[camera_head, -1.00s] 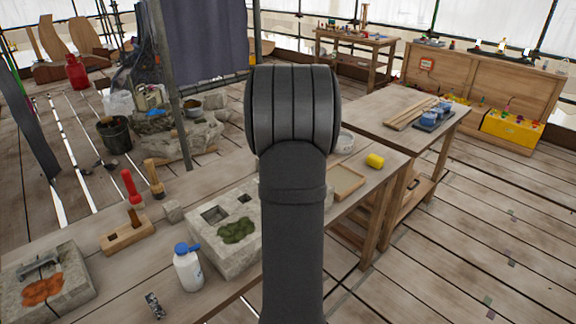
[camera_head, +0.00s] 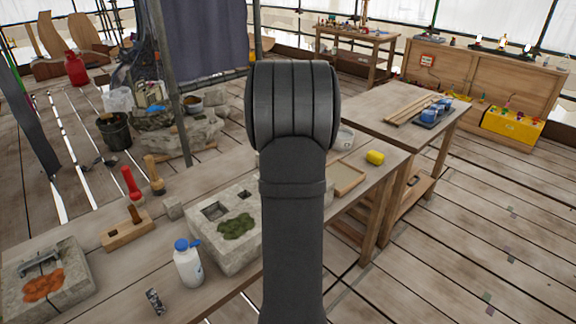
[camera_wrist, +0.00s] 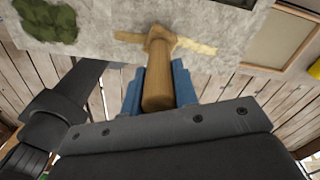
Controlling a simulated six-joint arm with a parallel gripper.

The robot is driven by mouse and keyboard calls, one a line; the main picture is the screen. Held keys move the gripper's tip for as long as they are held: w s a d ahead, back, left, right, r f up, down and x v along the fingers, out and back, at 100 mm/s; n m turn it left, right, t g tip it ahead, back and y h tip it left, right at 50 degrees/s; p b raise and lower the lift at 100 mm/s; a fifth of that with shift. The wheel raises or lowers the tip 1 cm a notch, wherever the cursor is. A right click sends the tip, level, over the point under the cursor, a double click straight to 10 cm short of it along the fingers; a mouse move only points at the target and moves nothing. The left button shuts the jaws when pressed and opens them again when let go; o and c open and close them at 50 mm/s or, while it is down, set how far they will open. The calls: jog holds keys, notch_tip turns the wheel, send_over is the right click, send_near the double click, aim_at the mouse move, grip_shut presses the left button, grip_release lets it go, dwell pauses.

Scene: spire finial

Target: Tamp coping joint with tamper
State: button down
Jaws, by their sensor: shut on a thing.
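The wooden tamper (camera_wrist: 158,80) is in the wrist view, with a round handle and a wider far end. My gripper (camera_wrist: 158,93) is shut on its handle, one blue finger on each side. The tamper's far end is over the tan coping joint (camera_wrist: 197,46), a strip across the grey stone block (camera_wrist: 100,50). It looks to be at the joint, but I cannot tell whether it touches. The block also shows in the head view (camera_head: 204,238), with a square hole and green moss (camera_head: 238,227). My arm hides the gripper, tamper and joint there.
A white bottle with a blue cap (camera_head: 188,265) stands left of the block. A shallow tray (camera_head: 349,179) and yellow sponge (camera_head: 375,158) lie right of my arm.

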jog(key=shift+w+d, duration=0.15)
jog(key=shift+d, duration=0.05)
jog(key=shift+w+d+f, duration=0.2)
jog(key=shift+w+d, duration=0.55)
jog(key=shift+d, duration=0.05)
jog(key=shift+w+d+f, duration=0.1)
jog(key=shift+w+d, duration=0.05)
jog(key=shift+d, duration=0.05)
jog(key=shift+w+d, duration=0.15)
jog(key=shift+d, duration=0.05)
jog(key=shift+w+d, duration=0.8)
jog(key=shift+w, duration=0.05)
jog(key=shift+w+d+r, duration=0.25)
jog(key=shift+w+d, duration=0.05)
jog(key=shift+w, duration=0.05)
jog(key=shift+w+d+r, duration=0.1)
jog(key=shift+w+d, duration=0.6)
jog(key=shift+w, duration=0.05)
jog(key=shift+r, duration=0.15)
dwell(0.3)
